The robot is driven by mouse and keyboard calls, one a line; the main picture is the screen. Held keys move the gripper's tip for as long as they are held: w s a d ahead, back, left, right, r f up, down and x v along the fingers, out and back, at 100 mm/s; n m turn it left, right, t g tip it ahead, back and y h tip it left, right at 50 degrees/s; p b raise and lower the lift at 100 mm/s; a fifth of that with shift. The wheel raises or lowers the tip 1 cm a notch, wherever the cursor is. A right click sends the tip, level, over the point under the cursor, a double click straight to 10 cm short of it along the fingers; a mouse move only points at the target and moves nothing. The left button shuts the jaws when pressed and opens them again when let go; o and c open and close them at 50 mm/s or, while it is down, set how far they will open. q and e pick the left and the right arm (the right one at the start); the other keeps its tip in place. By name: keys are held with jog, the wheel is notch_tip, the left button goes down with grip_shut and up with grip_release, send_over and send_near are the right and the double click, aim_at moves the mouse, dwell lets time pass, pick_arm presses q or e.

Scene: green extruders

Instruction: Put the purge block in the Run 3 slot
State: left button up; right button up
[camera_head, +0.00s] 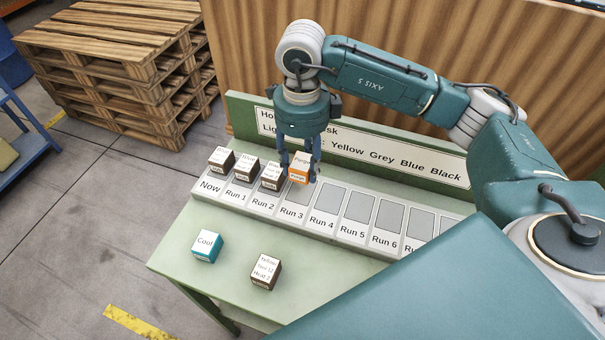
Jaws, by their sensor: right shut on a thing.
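The purge block (299,174) is white on top with an orange lower part and the word Purge. My right gripper (300,168) points down and is shut on it. The block is at the Run 3 slot (290,213), behind its label. Whether it touches the slot floor or hangs just above it I cannot tell. Brown-and-white blocks stand in the Now (221,160), Run 1 (243,168) and Run 2 (270,178) slots, the last close beside the purge block. My left gripper is not in view.
The slots from Run 4 (330,200) rightward look empty where visible. A teal Cool block (207,246) and a brown-and-white block (265,271) lie on the green table (225,285) in front. A sign board (400,152) stands behind the rack. My right arm hides the rack's right end.

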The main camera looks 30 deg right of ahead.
aim_at(302, 190)
jog(key=shift+f, duration=0.75)
notch_tip(302, 190, down, 3)
jog(key=shift+f+p, duration=0.2)
jog(key=shift+p, duration=0.5)
jog(key=shift+f, duration=0.5)
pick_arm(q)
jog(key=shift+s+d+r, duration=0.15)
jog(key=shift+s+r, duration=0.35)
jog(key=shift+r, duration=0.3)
pick_arm(e)
jog(key=shift+f, duration=0.1)
jog(key=o, duration=0.7)
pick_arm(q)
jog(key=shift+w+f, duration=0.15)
pick_arm(e)
jog(key=shift+o, duration=1)
